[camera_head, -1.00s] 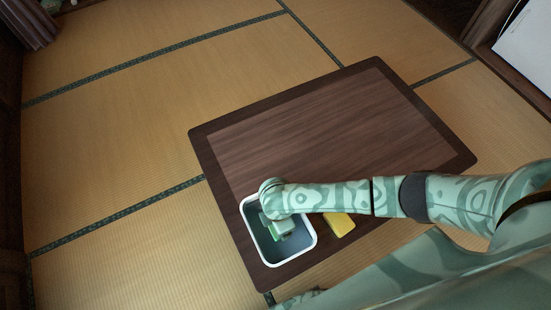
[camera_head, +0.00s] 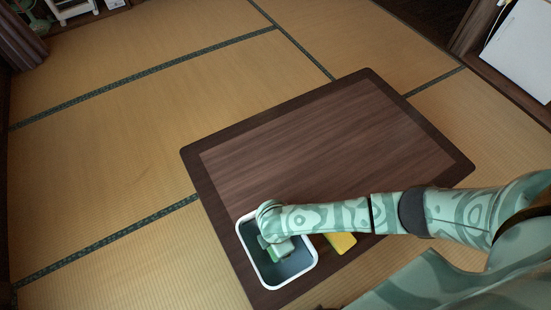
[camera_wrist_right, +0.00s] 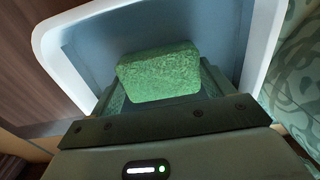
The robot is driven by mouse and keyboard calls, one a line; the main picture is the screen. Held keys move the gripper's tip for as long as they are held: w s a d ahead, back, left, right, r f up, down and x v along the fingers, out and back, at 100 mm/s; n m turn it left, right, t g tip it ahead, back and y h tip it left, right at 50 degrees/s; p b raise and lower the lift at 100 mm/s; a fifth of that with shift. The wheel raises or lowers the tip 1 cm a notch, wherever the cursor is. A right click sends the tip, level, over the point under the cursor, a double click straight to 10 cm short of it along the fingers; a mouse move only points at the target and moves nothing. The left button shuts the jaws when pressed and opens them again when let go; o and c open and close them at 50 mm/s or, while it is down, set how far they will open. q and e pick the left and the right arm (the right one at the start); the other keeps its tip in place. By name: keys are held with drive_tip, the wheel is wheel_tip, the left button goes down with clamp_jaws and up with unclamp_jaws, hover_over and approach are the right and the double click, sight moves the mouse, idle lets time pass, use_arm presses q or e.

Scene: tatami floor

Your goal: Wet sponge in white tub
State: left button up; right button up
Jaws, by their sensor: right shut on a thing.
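The white tub (camera_head: 252,262) stands on the low table near its front left edge, with a white rim and a grey-blue inside. My right gripper (camera_head: 276,255) reaches down into the tub. In the right wrist view it is shut on a rough green sponge (camera_wrist_right: 158,76), held between its two fingers against the tub's grey-blue inside. Whether the sponge touches the tub's floor, and any water, I cannot tell. The white rim (camera_wrist_right: 75,68) curves around the gripper there. My left gripper is not in view.
A yellow block (camera_head: 341,242) lies on the table just right of the tub, partly hidden by my right arm. The rest of the dark wooden table (camera_head: 330,140) is bare. Open tatami floor (camera_head: 110,150) surrounds it.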

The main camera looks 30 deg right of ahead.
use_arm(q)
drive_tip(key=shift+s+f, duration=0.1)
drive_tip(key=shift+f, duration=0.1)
use_arm(e)
drive_tip(key=shift+f, duration=0.55)
idle(0.6)
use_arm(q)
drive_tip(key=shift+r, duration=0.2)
use_arm(e)
drive_tip(key=shift+s, duration=0.1)
idle(1.3)
drive_tip(key=shift+r+p, duration=0.55)
drive_tip(key=shift+p, duration=0.05)
drive_tip(key=shift+r+p, duration=0.6)
drive_tip(key=shift+r, duration=0.05)
drive_tip(key=shift+r+p, duration=1.45)
drive_tip(key=shift+r, duration=0.05)
drive_tip(key=shift+r+p, duration=0.75)
drive_tip(key=shift+r, duration=0.15)
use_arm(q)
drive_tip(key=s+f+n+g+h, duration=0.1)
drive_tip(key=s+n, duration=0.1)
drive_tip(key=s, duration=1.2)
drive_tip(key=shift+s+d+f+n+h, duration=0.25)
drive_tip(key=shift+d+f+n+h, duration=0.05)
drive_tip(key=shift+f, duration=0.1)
